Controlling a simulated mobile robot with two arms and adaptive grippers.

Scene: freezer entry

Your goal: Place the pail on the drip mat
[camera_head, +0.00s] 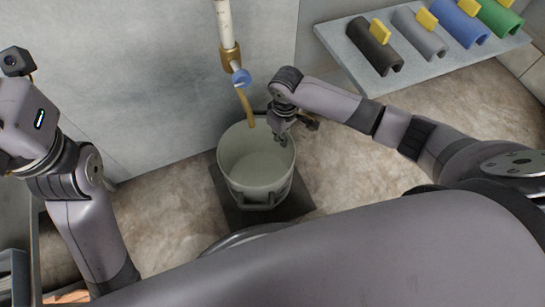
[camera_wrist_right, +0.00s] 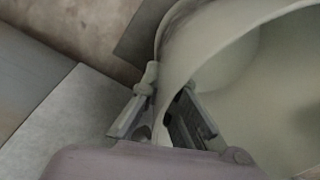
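The pale grey-green pail (camera_head: 256,180) stands upright and empty-looking below the tap. Its far rim is under the hose end. A dark square drip mat (camera_head: 228,205) shows around the pail's base. I cannot tell whether the pail's bottom touches it. My right gripper (camera_head: 281,130) is at the pail's far right rim. In the right wrist view the fingers (camera_wrist_right: 160,118) straddle the pail's wall (camera_wrist_right: 178,75), one inside and one outside, and look closed on it. My left arm is at the left; its fingers are out of view.
A pipe with a blue valve (camera_head: 241,76) and a tan hose (camera_head: 246,106) hangs over the pail's far side. A shelf (camera_head: 345,45) at upper right holds several coloured holders with yellow tags. A grey wall stands behind. Mottled floor right of the mat is clear.

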